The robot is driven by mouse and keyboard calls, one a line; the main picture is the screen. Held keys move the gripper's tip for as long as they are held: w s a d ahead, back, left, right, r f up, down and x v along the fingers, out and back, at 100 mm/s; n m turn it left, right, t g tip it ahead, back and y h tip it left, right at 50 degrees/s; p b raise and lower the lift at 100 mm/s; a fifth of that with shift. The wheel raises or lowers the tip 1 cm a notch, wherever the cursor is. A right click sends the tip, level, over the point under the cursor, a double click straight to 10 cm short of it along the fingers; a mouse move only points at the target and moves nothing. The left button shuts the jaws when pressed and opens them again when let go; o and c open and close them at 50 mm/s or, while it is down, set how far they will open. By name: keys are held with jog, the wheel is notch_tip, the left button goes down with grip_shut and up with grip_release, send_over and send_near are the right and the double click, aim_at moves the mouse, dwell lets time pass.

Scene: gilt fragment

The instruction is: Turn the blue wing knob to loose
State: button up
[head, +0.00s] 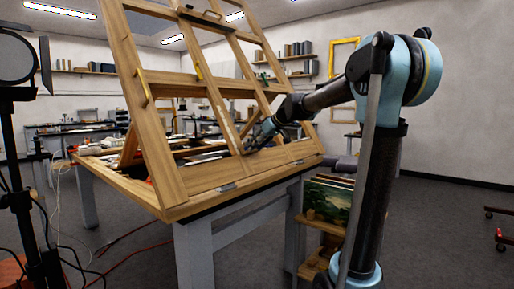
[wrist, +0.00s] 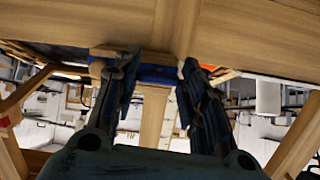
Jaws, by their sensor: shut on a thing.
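The blue wing knob (wrist: 157,74) shows in the wrist view as a dark blue strip between my fingertips, against the underside of a wooden rail. My gripper (wrist: 156,66) has one finger on each side of it and is shut on it; the fingers cover the knob's ends. In the head view my gripper (head: 252,146) reaches in from the right to the lower part of the wooden easel frame (head: 136,90), beside a slanted upright. The knob is too small or hidden to make out there, and its turn angle cannot be told.
The tilted frame rises from a wooden bench top (head: 205,200) on grey legs. A black lamp stand (head: 17,130) is at left. A landscape painting (head: 327,202) stands on a low rack near my arm.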

jog(key=shift+n, duration=0.5)
jog(key=o, duration=1)
jog(key=shift+o, duration=0.2)
jog(key=v, duration=1.2)
jog(key=shift+f, duration=0.15)
jog(key=s+d+f+m+g+h, duration=0.1)
jog(key=s+d+f, duration=0.4)
jog(key=s+f, duration=0.6)
jog(key=s+d+f+m+g+h, duration=0.1)
jog(key=s+d+f+m+h, duration=0.3)
jog(key=s+f, duration=0.8)
jog(key=s+d+f+m+g+h, duration=0.1)
jog(key=s+d+f+m, duration=0.4)
jog(key=f, duration=1.2)
jog(key=s+d+h, duration=0.1)
jog(key=s+d, duration=0.2)
jog(key=s, duration=0.3)
jog(key=shift+s+g+h, duration=0.25)
jog(key=shift+g+h, duration=0.05)
